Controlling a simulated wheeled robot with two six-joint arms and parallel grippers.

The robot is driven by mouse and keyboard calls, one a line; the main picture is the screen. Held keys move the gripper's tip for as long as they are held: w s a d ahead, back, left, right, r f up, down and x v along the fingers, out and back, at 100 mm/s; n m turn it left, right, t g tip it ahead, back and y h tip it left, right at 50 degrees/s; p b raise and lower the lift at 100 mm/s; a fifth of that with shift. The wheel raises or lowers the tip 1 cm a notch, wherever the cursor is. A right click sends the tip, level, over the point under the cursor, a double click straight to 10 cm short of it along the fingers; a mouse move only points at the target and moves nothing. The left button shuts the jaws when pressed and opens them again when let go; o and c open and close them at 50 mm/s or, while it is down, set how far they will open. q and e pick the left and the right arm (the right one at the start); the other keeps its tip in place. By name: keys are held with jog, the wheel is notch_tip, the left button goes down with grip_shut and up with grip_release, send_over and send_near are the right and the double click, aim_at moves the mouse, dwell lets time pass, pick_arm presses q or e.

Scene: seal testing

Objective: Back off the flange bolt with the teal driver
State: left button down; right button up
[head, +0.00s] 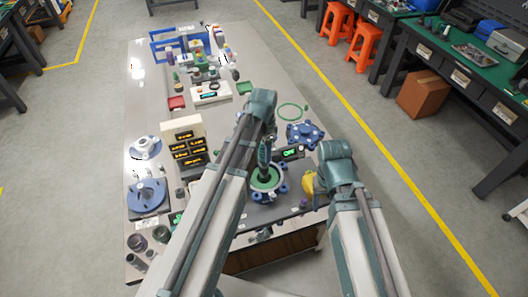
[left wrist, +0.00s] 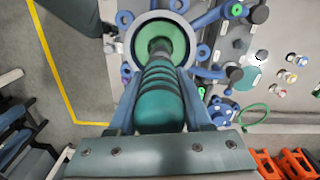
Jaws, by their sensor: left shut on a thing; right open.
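My left gripper (head: 264,158) is shut on the teal driver (left wrist: 160,95), which also shows upright in the head view (head: 264,146). In the left wrist view the fingers flank its ribbed handle. The driver points down at the green-faced round flange (left wrist: 178,36), which has blue lugs around it. The flange also shows below the driver in the head view (head: 268,181). The driver's tip and the flange bolt are hidden, so contact cannot be told. My right gripper (head: 318,186) is open at the flange's right, beside a yellow object (head: 309,183); its fingers are mostly hidden.
A dark display with green text (head: 291,153) and a blue lugged part (head: 306,134) stand behind the flange. A panel with orange readouts (head: 187,146) and a blue round fixture (head: 148,195) are at left. The bench middle (head: 225,122) has some bare room.

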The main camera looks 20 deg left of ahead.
pick_arm(q)
jog(key=shift+f+b, duration=0.9)
dwell(1.4)
jog(key=shift+r+p, duration=0.45)
jog(key=shift+p, duration=0.05)
dwell(3.2)
jog(key=shift+r+p, duration=0.35)
jog(key=shift+p, duration=0.05)
jog(key=shift+r+p, duration=2.1)
jog(key=shift+r, duration=0.05)
jog(key=shift+f, duration=0.1)
